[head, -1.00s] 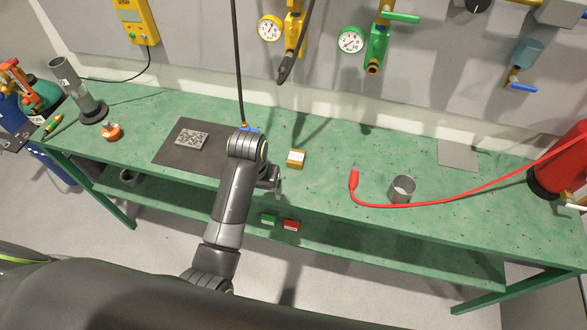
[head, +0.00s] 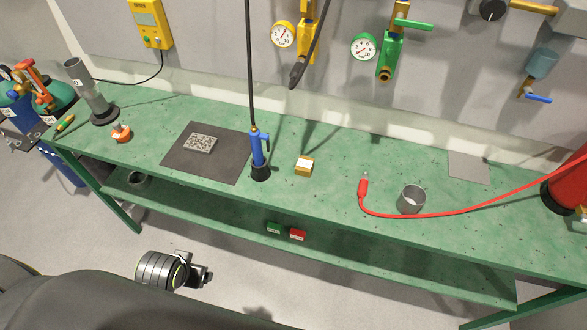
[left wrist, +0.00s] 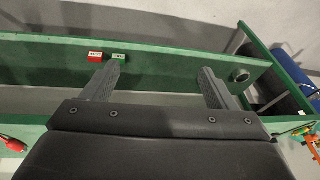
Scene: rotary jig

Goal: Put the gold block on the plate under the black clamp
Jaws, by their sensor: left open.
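The gold block (head: 304,166) rests on the green bench, right of a blue upright tool with a black foot (head: 258,155). A speckled grey plate (head: 200,143) lies on a dark mat (head: 222,163) to the left. A thin plain grey plate (head: 468,167) lies at the far right. I cannot make out for certain which thing is the black clamp. My left gripper (head: 198,270) is in front of the bench, low and well away from the block. In the left wrist view it is open and empty (left wrist: 157,85). My right gripper is not in view.
A red cable clamp (head: 363,188) and a grey cup (head: 411,199) stand right of the block. A black hose hangs by the blue tool. An orange item (head: 121,132) is left.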

